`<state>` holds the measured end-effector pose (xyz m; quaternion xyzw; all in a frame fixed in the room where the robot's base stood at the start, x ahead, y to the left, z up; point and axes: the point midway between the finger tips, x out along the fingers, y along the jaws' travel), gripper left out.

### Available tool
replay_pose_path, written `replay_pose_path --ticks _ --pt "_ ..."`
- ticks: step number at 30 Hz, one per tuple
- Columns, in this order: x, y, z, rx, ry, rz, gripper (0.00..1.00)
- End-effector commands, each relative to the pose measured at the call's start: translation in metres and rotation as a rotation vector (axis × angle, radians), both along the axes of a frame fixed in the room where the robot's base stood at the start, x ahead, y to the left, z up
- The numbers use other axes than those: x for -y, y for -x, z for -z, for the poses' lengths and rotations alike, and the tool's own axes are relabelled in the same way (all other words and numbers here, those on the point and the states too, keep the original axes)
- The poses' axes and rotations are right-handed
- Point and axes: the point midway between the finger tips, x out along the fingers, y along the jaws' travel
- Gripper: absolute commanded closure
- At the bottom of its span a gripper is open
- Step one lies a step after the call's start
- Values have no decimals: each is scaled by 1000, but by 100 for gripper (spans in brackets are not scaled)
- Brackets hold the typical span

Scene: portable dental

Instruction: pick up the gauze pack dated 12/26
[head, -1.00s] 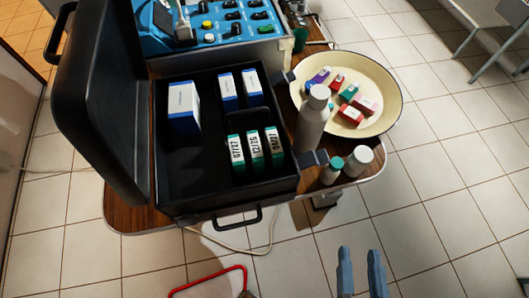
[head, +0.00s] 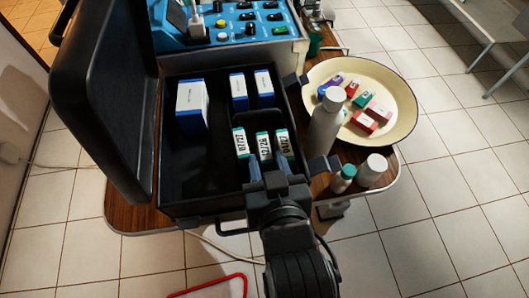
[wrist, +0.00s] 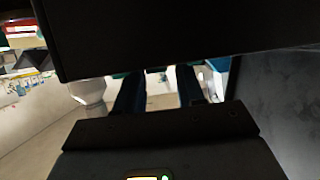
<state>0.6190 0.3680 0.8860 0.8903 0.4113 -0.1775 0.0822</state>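The gauze pack dated 12/26 (head: 264,146) stands in the black case, with a white label and teal edge. It is the middle of three packs, between the 07/27 pack (head: 240,144) and the 04/27 pack (head: 285,142). My gripper (head: 269,164) is over the case's near side, at the near end of these packs. Its fingers are apart, roughly either side of the 12/26 pack's near end; whether they touch it I cannot tell. In the wrist view, the gripper (wrist: 159,85) shows two separated fingers, their tips hidden by a dark surface.
The black case (head: 185,200) has its lid (head: 105,110) open at left. Blue-and-white boxes (head: 192,105) stand at its back. A grey bottle (head: 325,125), small bottles (head: 343,177) and a cream basin (head: 398,115) with small boxes stand close on the right.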

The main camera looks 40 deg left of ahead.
Motion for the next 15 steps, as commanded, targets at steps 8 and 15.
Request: replay_pose_path --ticks 8,15 --pt "-26 -25 14 1 -1 0 62" --pt "-33 -31 19 0 -1 1 62"
